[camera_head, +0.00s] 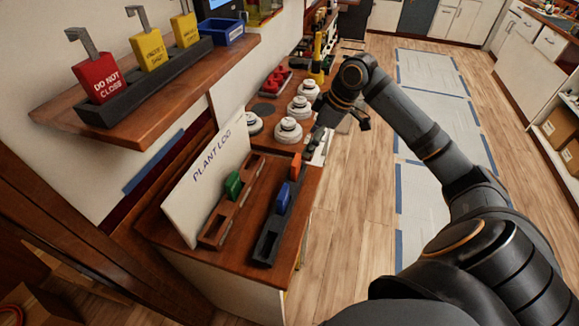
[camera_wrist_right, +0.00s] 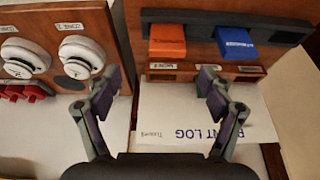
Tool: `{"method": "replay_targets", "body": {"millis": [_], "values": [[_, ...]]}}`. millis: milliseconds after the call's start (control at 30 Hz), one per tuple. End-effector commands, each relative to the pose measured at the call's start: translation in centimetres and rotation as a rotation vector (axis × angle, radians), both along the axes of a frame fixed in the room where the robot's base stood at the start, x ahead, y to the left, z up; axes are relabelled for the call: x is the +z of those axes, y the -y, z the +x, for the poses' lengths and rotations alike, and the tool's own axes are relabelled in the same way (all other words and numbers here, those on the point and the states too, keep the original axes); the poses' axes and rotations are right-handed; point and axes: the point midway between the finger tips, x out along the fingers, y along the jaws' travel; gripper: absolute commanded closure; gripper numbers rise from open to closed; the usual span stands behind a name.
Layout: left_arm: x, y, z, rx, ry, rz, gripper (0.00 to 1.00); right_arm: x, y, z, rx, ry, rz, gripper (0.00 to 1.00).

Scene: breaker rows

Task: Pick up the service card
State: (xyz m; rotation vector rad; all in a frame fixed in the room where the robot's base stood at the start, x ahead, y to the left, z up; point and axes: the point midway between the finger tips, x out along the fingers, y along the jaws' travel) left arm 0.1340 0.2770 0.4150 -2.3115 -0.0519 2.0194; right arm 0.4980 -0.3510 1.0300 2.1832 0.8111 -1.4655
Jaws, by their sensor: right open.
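An orange card (camera_head: 296,166) and a blue card (camera_head: 283,198) stand in a dark slotted rack (camera_head: 265,248) on the wooden counter. They also show in the right wrist view, orange (camera_wrist_right: 167,42) and blue (camera_wrist_right: 235,43). Their lettering is too small for me to tell which is the service card. A green card (camera_head: 233,186) stands in a brown rack (camera_head: 216,236) alongside. My right gripper (camera_head: 338,125) is open and empty near the counter's right edge, beyond the orange card. In the wrist view its fingers (camera_wrist_right: 165,85) are spread below the orange card, apart from it. My left gripper is out of view.
A white PLANT LOG board (camera_head: 205,180) leans behind the racks. White round knobs (camera_head: 288,130) and red parts (camera_head: 277,80) lie farther along the counter. A shelf (camera_head: 150,120) above holds red and yellow tags. Open floor (camera_head: 350,230) lies to the right.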

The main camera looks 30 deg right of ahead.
Motion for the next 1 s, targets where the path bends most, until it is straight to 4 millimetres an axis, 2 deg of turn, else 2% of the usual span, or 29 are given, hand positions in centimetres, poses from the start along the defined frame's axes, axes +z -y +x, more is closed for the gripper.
{"method": "replay_targets", "body": {"millis": [67, 200, 333, 467, 667, 800, 1000], "values": [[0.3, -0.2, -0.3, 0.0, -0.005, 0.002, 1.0, -1.2, -0.5, 0.4, 0.001, -0.002, 0.008, 0.19], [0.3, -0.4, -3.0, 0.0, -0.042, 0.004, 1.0, -3.4, -1.1, 1.1, -0.002, 0.0, 0.008, 0.19], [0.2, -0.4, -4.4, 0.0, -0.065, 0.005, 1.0, -4.4, -1.3, 1.4, -0.003, -0.001, 0.005, 0.19], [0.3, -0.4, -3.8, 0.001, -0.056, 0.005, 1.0, -4.7, -1.5, 1.5, -0.003, -0.001, 0.004, 0.19], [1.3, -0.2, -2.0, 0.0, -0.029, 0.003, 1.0, -7.3, -3.2, 2.1, -0.003, -0.002, 0.009, 0.19], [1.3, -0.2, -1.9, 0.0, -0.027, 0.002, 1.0, -8.9, -3.4, 2.6, -0.005, -0.001, 0.004, 0.19], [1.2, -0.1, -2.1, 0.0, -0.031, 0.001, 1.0, -9.2, -3.4, 2.7, -0.005, 0.0, 0.002, 0.19]]}}
